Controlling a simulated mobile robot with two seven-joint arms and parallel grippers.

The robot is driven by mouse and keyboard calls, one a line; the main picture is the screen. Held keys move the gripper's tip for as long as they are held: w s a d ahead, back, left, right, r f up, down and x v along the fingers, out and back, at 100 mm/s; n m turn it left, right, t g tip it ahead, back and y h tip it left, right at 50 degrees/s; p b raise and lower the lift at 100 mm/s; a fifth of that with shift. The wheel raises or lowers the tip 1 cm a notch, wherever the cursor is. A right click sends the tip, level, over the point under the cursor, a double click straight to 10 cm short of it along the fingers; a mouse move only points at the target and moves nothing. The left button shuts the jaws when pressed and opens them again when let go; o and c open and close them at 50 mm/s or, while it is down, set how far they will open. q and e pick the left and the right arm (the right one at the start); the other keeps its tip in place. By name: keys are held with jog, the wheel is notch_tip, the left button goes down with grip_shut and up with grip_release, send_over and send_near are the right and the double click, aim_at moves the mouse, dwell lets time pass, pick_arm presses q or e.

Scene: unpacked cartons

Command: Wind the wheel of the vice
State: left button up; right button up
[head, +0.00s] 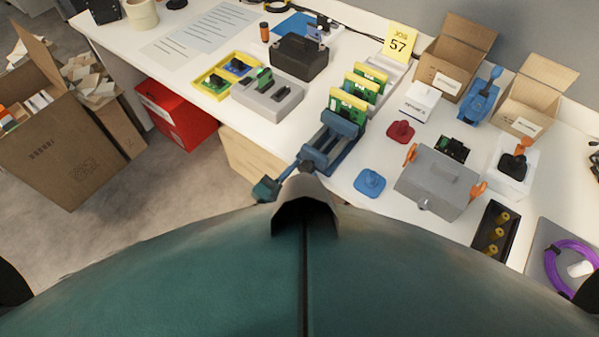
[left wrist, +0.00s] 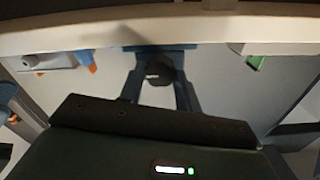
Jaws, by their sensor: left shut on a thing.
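The blue vice (head: 335,138) stands at the front edge of the white bench, near the middle of the head view. Its small dark wheel (head: 307,166) faces me at the near end. My left gripper (head: 297,169) reaches the wheel from the lower left, with its fingers closed around it. In the left wrist view the dark wheel (left wrist: 160,72) shows between the two blue fingers of the left gripper (left wrist: 161,88), below the bench edge. The fingers hide part of the wheel. My right gripper is not in view.
Green boards in yellow frames (head: 362,88) stand just behind the vice. A grey fixture (head: 268,97) is to its left. A red bin (head: 177,115) is under the bench.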

pick_arm(q)
jog(key=n, duration=0.5)
jog(key=shift+n, duration=0.4)
dwell(0.4)
jog(key=o, duration=1)
jog(key=shift+c, duration=0.2)
jog(key=v, duration=1.3)
jog(key=shift+s, duration=0.1)
